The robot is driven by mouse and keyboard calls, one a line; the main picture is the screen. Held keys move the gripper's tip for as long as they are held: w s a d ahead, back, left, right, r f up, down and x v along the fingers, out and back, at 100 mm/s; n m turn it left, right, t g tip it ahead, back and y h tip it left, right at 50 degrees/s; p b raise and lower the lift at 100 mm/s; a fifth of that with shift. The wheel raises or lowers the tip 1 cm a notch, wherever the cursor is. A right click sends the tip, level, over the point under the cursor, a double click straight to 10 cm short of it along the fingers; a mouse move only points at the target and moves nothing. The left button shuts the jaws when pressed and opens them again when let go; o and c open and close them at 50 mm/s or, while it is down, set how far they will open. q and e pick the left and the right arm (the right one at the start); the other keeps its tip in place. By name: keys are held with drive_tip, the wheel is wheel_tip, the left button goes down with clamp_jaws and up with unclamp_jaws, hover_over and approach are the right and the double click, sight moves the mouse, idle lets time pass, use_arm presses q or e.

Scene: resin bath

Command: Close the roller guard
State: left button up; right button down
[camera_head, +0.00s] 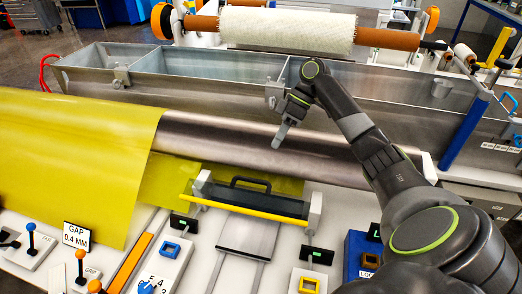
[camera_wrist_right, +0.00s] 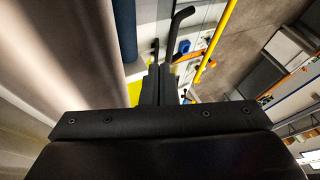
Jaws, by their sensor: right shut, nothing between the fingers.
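What looks like the roller guard (camera_head: 247,201) is a dark bar with a black handle (camera_head: 250,181) and a yellow front edge. It sits between two grey end brackets, in front of the large metal roller (camera_head: 230,138). My right gripper (camera_head: 279,138) is shut and empty above the roller, behind the guard and apart from its handle. In the right wrist view its fingers (camera_wrist_right: 156,85) are together. The black handle (camera_wrist_right: 178,28) and yellow edge (camera_wrist_right: 213,45) show beyond them. My left gripper is not in view.
A yellow sheet (camera_head: 75,150) covers the roller's left part. A metal trough (camera_head: 205,62) stands behind. A white roll (camera_head: 287,27) on an orange bar lies at the back. A gap sign (camera_head: 76,236), levers and small coloured blocks fill the front panel.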

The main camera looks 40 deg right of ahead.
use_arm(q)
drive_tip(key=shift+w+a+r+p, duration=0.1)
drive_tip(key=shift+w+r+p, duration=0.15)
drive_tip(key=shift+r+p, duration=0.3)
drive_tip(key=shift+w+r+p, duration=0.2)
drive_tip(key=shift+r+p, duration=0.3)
use_arm(e)
drive_tip(key=x, duration=0.9)
drive_tip(key=shift+a, duration=0.4)
drive_tip(key=shift+s+f, duration=0.1)
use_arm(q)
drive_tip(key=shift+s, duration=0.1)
use_arm(e)
drive_tip(key=shift+d, duration=0.1)
